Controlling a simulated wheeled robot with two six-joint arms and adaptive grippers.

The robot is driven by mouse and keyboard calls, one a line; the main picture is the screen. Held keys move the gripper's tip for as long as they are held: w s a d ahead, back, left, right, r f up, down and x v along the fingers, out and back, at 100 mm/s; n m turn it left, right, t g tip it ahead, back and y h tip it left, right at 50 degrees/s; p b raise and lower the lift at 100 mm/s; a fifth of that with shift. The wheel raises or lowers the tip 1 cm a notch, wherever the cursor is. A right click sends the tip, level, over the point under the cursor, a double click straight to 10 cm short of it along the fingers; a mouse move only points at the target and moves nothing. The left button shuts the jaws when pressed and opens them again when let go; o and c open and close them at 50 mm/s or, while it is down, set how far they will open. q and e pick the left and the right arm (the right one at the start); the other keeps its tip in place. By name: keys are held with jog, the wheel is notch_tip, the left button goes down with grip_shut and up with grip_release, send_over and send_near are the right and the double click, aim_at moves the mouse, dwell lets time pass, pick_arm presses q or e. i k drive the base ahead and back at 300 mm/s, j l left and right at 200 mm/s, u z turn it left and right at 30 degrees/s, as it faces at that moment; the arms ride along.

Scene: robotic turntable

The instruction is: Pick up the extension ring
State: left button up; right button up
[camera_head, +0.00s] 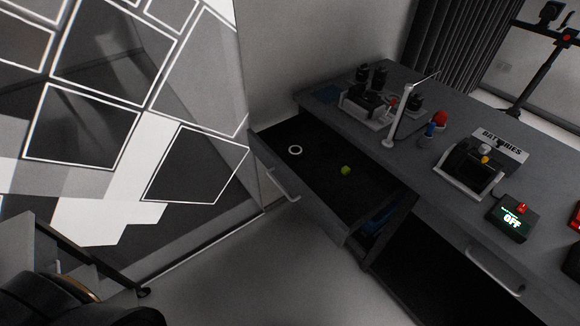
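A small white ring (295,150), which looks like the extension ring, lies flat in the open dark drawer (318,165) of the desk. It is near the drawer's left end, apart from the drawer walls. A small yellow-green object (346,170) lies in the same drawer to the right of the ring. Neither of my grippers shows in the head view, and nothing touches the ring.
The drawer has a light handle (275,184) on its front. The grey desk top (455,208) carries a white stand (398,118), a box beside a "BATTERIES" sign (499,145) and a device reading "OFF" (513,219). A patterned wall stands left. Open floor (270,265) lies before the drawer.

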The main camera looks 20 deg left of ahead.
aim_at(295, 155)
jog(key=z, duration=0.2)
jog(key=i+j+z, duration=0.15)
jog(key=j+z, duration=0.2)
jog(key=i+j+z, duration=0.1)
jog(key=j+z, duration=0.2)
jog(key=j, duration=0.3)
jog(key=j+z, duration=0.35)
jog(key=j, duration=0.15)
jog(key=i, duration=0.05)
